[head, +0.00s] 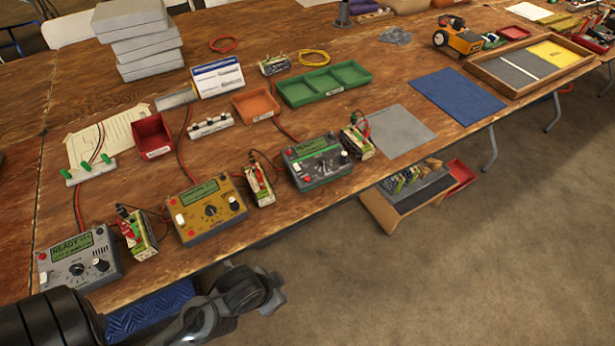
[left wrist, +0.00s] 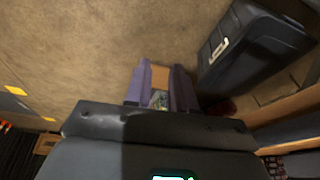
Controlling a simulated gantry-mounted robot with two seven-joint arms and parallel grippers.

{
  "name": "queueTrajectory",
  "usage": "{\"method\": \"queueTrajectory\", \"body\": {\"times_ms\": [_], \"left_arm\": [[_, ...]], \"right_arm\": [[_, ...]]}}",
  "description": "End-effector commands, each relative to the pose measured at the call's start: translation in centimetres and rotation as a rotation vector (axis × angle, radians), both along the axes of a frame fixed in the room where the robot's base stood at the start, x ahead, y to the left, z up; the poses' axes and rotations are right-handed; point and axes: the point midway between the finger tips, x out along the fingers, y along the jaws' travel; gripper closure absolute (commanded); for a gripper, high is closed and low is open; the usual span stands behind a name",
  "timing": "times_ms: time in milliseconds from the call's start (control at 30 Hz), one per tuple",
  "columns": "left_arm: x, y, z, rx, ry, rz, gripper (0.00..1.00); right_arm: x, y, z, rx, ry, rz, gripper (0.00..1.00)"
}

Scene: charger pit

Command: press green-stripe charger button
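The green-stripe charger (head: 318,162) is a dark grey box with a green display and a green stripe, standing near the table's front edge in the head view. Its face has a small red button, a pale square and knobs. A yellow charger (head: 205,208) and a grey charger (head: 78,258) reading READY stand to its left. My left arm enters at the lower left, its far end (head: 262,290) off the table's front edge, well below and left of the green-stripe charger. My right gripper is not in view.
Battery packs with leads (head: 260,185) stand beside the chargers. A green tray (head: 323,84), an orange tray (head: 255,104) and a red bin (head: 152,136) lie behind. A wooden crate (head: 378,213) sits below the table's edge. A dark case (left wrist: 255,50) shows in the wrist view.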

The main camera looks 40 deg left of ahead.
Motion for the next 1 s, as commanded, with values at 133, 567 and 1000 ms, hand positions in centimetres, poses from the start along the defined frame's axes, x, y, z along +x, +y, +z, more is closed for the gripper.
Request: {"method": "queueTrajectory", "body": {"times_ms": [133,567,1000], "left_arm": [[0.0,0.0,-0.03,0.0,0.001,0.0,0.99],[0.0,0.0,-0.06,0.0,0.001,0.0,1.0],[0.0,0.0,-0.07,0.0,0.001,0.0,1.0]], "right_arm": [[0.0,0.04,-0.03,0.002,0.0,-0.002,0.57],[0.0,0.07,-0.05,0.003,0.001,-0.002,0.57],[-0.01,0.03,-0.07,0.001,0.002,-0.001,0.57]]}}
